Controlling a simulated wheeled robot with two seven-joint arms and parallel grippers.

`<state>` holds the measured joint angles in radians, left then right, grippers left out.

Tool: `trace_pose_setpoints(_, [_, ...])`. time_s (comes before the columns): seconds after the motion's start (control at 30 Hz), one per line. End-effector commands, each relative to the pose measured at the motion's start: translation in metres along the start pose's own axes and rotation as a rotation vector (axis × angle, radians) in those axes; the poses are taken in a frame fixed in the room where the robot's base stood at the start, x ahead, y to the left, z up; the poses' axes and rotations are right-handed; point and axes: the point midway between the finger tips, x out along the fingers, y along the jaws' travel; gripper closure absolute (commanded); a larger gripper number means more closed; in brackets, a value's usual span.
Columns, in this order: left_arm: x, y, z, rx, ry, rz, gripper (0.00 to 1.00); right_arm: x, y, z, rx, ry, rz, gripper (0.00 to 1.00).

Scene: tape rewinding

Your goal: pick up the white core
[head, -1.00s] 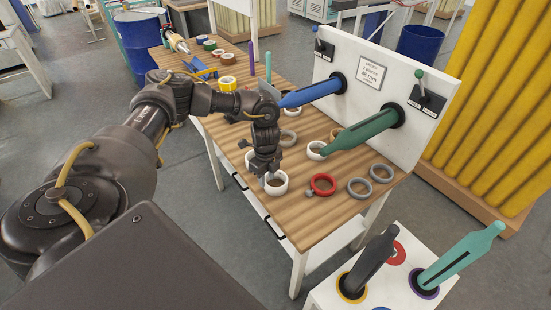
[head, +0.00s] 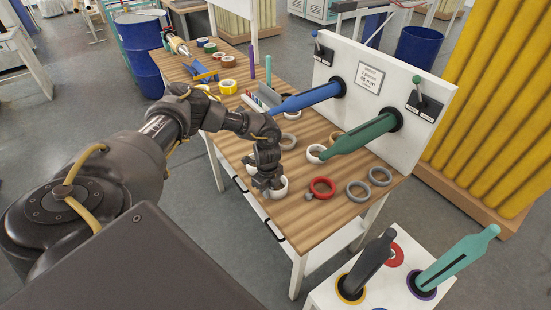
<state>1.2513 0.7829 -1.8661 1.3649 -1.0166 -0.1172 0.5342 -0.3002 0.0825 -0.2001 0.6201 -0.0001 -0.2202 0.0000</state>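A white core (head: 281,190), a short open ring, sits near the front edge of the wooden table. My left gripper (head: 268,187) points down at it and covers its left and back parts. Its fingertips are level with the core, but I cannot tell whether they are inside or around it, or whether they grip it. Another white ring (head: 315,156) lies farther right, beside the tip of the green spindle. A third pale ring (head: 250,160) lies partly hidden behind my gripper. My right gripper is not in view.
A red ring (head: 322,188) and grey rings (head: 358,191) lie to the right on the table. Blue (head: 308,96) and green (head: 362,136) spindles stick out from a white panel (head: 375,75) above the tabletop. A white stand (head: 384,291) with upright pegs is at front right.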

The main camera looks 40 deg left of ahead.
Motion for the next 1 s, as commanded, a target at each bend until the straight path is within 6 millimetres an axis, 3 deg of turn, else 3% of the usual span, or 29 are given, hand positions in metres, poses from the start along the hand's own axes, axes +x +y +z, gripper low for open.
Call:
trace_pose_setpoints(0.1, [0.0,0.0,0.0,0.0,0.0,0.0,1.0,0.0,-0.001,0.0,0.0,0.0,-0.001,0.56])
trace_pose_setpoints(0.57, [-0.005,-0.001,0.0,-0.001,0.001,-0.001,1.0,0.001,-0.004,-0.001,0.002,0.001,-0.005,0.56])
trace_pose_setpoints(0.77, [-0.029,-0.002,0.0,0.0,0.001,-0.006,1.0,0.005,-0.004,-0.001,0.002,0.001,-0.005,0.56])
trace_pose_setpoints(1.0, [-0.076,0.034,-0.018,0.006,0.002,-0.006,1.0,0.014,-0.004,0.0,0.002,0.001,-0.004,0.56])
